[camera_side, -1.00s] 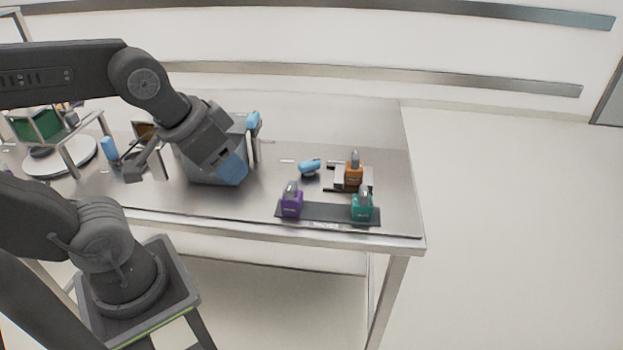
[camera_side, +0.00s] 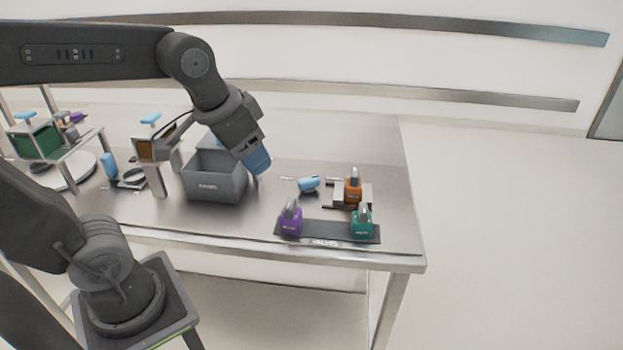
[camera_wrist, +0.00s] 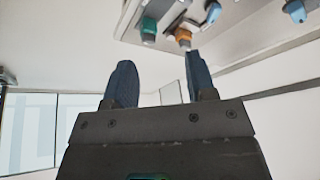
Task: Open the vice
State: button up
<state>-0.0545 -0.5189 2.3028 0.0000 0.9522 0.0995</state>
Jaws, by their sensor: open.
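A pale grey fixture (camera_side: 366,188), which looks like the vice, stands on the right part of the table. An orange block (camera_side: 353,193) with a grey top sits at it; I cannot tell whether its jaws grip the block. A blue handle-like piece (camera_side: 308,184) is just to its left. In the wrist view the orange block (camera_wrist: 183,36) and a blue piece (camera_wrist: 213,12) show at the top, beyond the fingers. My gripper (camera_side: 258,161) is open, with nothing between its blue fingers (camera_wrist: 160,75). It is above the table, left of the fixture and apart from it.
A grey open bin (camera_side: 217,186) is left of my gripper. A dark plate (camera_side: 325,231) at the front carries a purple block (camera_side: 290,221) and a teal block (camera_side: 361,223). Stands with brown (camera_side: 150,149) and green (camera_side: 37,141) boxes are farther left.

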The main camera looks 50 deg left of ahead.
jog(key=w+a+m+g, duration=0.1)
jog(key=w+a, duration=0.2)
jog(key=w, duration=0.3)
jog(key=w+a+g, duration=0.1)
jog(key=w+a, duration=0.2)
jog(key=w, duration=0.4)
jog(key=m+g, duration=0.1)
jog(key=g, duration=0.2)
send_over(313, 177)
notch_tip(313, 177, down, 11)
notch_tip(313, 177, down, 13)
jog(key=shift+s+d+r, duration=0.1)
jog(key=shift+d, duration=0.05)
jog(key=c, duration=0.9)
